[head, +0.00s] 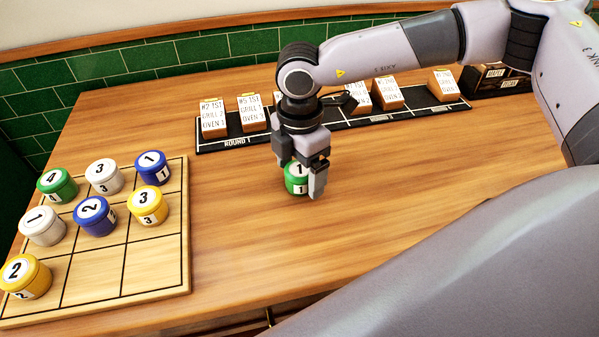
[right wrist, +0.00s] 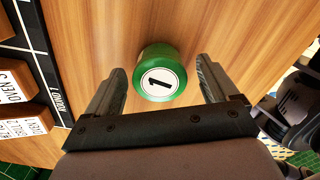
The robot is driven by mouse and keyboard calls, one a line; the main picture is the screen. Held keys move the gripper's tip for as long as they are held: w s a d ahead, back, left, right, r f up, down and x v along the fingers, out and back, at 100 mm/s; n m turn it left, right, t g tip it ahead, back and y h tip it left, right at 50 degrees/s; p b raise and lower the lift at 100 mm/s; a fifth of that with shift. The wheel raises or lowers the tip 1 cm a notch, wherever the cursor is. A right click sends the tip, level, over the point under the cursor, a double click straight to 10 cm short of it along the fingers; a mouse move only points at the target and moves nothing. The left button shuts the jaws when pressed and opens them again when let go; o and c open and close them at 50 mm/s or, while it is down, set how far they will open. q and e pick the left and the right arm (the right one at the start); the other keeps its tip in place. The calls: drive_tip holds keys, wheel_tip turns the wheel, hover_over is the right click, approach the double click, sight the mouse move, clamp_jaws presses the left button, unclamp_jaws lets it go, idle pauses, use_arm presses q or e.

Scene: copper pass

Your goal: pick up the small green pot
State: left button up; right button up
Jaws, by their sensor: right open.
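The small green pot (head: 295,184), marked 1 on a white disc on its lid and side, stands on the wooden table. My right gripper (head: 303,185) is above and around it, with its fingers pointing down and partly hiding the pot. In the right wrist view the green pot (right wrist: 159,73) stands between the two open fingers of the gripper (right wrist: 160,95), with a gap on each side. Another green pot (head: 57,185), marked 4, stands on the gridded board at the left. My left gripper is out of view.
The gridded wooden board (head: 150,270) holds several white, blue and yellow numbered pots. A black rack (head: 213,144) with several printed cards lies behind my right gripper, with a dark box (head: 497,80) at its right end. The table between board and pot is clear.

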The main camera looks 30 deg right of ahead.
sight(299, 169)
drive_tip(key=shift+f, duration=0.55)
drive_tip(key=c, duration=1.2)
wheel_tip(299, 169, up, 20)
drive_tip(key=shift+r+b, duration=0.1)
drive_tip(key=shift+b, duration=0.6)
